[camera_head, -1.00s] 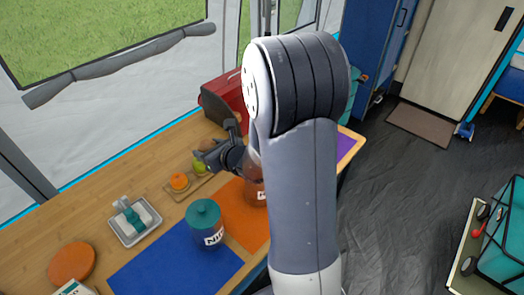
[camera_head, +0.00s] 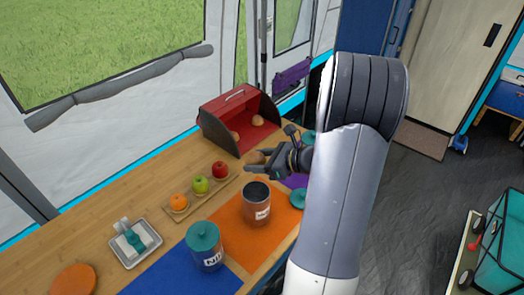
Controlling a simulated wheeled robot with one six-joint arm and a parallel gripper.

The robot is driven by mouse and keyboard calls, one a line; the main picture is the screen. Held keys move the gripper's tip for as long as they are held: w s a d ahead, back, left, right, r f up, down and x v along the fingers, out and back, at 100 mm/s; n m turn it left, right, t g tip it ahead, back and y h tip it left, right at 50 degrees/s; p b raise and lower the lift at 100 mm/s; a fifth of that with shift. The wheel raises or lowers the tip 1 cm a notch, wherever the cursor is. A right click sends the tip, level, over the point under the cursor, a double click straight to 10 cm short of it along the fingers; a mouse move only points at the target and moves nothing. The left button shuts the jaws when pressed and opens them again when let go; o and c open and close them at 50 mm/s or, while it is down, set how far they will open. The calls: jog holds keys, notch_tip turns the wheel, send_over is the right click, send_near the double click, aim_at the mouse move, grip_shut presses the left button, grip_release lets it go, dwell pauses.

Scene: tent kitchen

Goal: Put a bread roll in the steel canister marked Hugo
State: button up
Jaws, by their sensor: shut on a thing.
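My gripper (camera_head: 257,166) is shut on a brown bread roll (camera_head: 255,157), above the table at the front of the red bread box (camera_head: 222,110). More rolls lie in the box, one at its left (camera_head: 234,136) and one at its right (camera_head: 257,121). An open steel canister (camera_head: 255,208) stands upright on the orange mat, below my gripper in the picture. Its white label is too small to read fully. A teal lid (camera_head: 298,198) lies beside it at the right. Part of another teal lid (camera_head: 308,138) shows behind my gripper.
A teal-lidded canister (camera_head: 205,245), its label starting "NI", stands on the blue mat (camera_head: 165,275). A wooden board (camera_head: 190,211) holds an orange, a green apple and a red apple. A tray (camera_head: 135,243) with a teal-and-white item stands left. My arm hides the table's right side.

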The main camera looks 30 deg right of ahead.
jog(key=shift+s+d, duration=0.4)
jog(key=shift+s, duration=0.1)
notch_tip(320, 180, down, 6)
jog(key=b, duration=0.5)
jog(key=shift+r, duration=0.1)
jog(key=o, duration=1)
jog(key=shift+o, duration=0.2)
jog(key=v, duration=1)
jog(key=shift+s+d+r, duration=0.2)
jog(key=shift+d+r, duration=0.05)
